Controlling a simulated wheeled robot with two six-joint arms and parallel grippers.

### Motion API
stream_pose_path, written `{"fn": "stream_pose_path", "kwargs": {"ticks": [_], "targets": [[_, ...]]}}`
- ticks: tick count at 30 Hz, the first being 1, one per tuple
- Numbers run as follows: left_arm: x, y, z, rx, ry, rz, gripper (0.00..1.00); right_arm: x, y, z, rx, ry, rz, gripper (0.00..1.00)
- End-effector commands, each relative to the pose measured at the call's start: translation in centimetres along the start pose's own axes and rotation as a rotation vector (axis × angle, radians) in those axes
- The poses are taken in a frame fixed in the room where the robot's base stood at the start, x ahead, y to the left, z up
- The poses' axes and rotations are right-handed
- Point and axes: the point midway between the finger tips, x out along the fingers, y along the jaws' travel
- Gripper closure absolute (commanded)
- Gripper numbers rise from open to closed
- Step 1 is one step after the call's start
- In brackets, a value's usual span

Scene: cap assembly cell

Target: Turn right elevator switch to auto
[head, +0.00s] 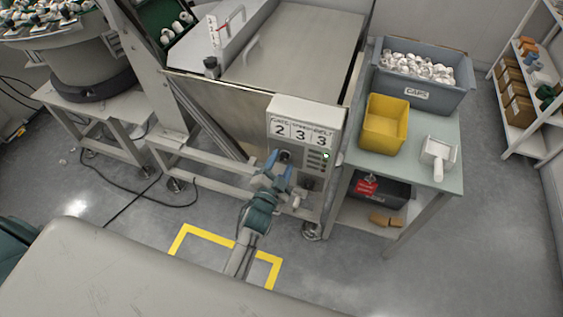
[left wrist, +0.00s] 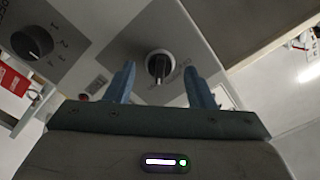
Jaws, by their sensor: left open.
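A control box (head: 302,138) on the front of the grey machine shows the digits 2, 3, 3 and a column of buttons with a green light. A dark rotary switch (head: 284,155) sits at its lower left; in the left wrist view a selector switch (left wrist: 159,66) on a round pale base shows, its lettering too small to read surely. My left gripper (head: 277,164) is in front of the box. In the left wrist view its two blue fingers (left wrist: 159,80) are open, one on either side of the switch, with gaps; contact is not visible. My right gripper is not in view.
A black numbered dial (left wrist: 32,42) is left of the switch in the left wrist view. Right of the machine, a table (head: 440,165) bears a grey caps bin (head: 423,95), a yellow bin (head: 384,125) and a white scoop (head: 438,155).

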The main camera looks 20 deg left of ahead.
Motion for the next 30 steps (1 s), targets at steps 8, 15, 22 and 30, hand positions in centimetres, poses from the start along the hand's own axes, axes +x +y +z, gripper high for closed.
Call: {"fn": "stream_pose_path", "kwargs": {"ticks": [8, 15, 22, 30], "targets": [[0.91, 0.01, 0.03, 0.001, -0.001, 0.001, 0.51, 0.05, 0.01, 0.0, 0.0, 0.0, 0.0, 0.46], [0.87, 0.01, 0.04, 0.0, -0.001, 0.001, 0.73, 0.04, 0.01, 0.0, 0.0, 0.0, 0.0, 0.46], [0.86, 0.02, 0.04, -0.001, -0.001, 0.001, 0.96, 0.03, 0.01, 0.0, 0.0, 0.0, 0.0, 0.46], [0.85, -0.06, -0.04, -0.063, -0.001, 0.001, 0.96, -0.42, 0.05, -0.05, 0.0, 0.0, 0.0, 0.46]]}}
